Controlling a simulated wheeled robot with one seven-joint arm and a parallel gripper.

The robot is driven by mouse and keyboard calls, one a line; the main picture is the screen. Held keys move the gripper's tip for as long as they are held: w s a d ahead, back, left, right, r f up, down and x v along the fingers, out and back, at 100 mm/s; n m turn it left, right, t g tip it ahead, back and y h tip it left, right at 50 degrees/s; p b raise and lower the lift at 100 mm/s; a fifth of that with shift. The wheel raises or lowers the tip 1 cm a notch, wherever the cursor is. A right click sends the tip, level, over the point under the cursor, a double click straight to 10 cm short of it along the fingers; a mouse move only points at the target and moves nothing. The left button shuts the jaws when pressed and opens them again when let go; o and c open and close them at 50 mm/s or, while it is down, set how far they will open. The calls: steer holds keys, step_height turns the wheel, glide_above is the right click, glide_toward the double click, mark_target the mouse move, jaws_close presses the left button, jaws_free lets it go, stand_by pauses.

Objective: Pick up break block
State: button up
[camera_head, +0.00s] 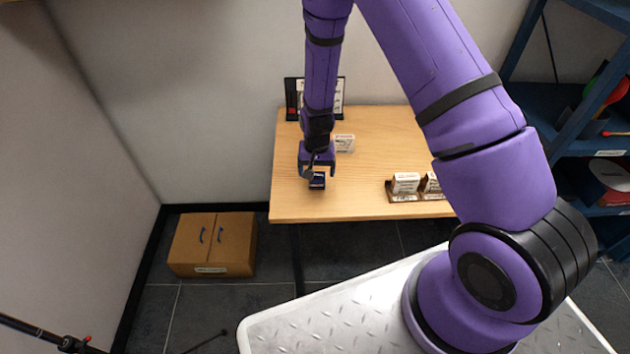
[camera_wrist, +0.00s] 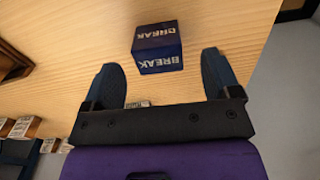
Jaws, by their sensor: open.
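The break block is a small dark blue cube with the word BREAK on its faces. In the wrist view the break block (camera_wrist: 158,48) sits on the wooden table, just beyond and between the two fingertips. In the head view the break block (camera_head: 317,181) is near the table's left front part, partly behind my gripper (camera_head: 318,172). In the wrist view my gripper (camera_wrist: 160,75) has its fingers spread apart with nothing between them. The fingers do not appear to touch the block.
The wooden table (camera_head: 365,180) also holds a white card-like block (camera_head: 344,143), two white blocks in brown holders (camera_head: 404,197) at the front right, and a dark-framed board (camera_head: 293,98) at the back.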

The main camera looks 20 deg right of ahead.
mark_target(317, 175)
steer(key=shift+d+f, duration=0.15)
steer(key=shift+f, duration=2.45)
steer(key=c, duration=1)
